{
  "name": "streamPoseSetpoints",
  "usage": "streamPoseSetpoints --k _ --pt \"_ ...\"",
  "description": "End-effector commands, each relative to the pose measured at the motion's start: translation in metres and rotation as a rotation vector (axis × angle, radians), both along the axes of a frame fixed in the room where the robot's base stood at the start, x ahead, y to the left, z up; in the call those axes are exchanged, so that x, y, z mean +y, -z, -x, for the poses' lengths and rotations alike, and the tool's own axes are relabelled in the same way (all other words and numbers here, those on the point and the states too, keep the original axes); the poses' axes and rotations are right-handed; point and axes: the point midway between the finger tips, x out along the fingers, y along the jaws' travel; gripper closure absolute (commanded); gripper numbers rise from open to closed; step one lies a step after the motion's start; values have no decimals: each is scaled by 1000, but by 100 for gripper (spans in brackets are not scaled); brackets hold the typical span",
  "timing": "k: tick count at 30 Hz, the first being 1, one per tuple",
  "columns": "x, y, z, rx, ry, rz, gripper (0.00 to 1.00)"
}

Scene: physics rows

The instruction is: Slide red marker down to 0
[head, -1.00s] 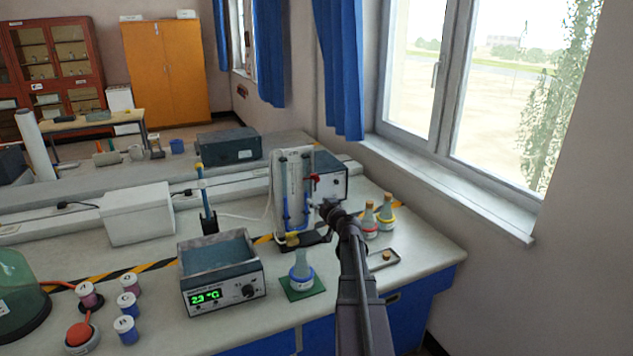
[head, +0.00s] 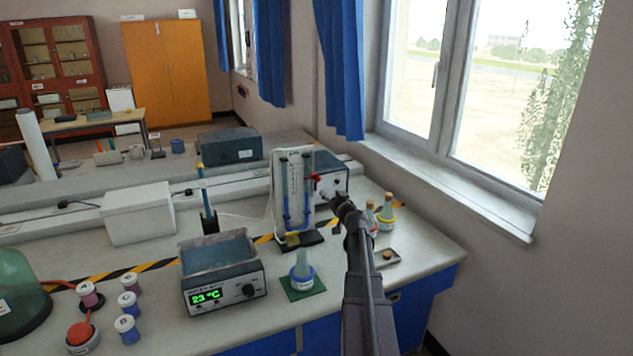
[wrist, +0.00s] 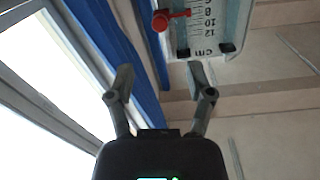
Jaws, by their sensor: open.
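The U-tube manometer (head: 294,185) stands upright on the bench, with blue liquid in both arms of its tube and a scale on its white board. The red marker (head: 316,178) sits at the right edge of the board, about mid-height. The wrist view shows the red marker (wrist: 160,20) beside the scale numerals 8 to 12, with "cm" close by. My gripper (head: 335,202) is to the right of and below the marker. The wrist view shows my gripper (wrist: 161,80) open and empty, its fingers apart and clear of the marker. The 0 line is not readable.
A bath with a green display (head: 222,270) and a flask on a green mat (head: 302,289) stand in front. Stoppered flasks (head: 386,214) and a small tray (head: 386,258) are close to my arm on the right. A grey box (head: 332,178) is behind the manometer.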

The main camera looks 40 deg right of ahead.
Motion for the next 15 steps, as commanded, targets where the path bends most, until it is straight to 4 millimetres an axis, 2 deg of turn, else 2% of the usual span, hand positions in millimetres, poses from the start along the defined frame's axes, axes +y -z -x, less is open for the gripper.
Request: streamPoseSetpoints --k 15 --pt "-24 0 -76 0 0 0 32"
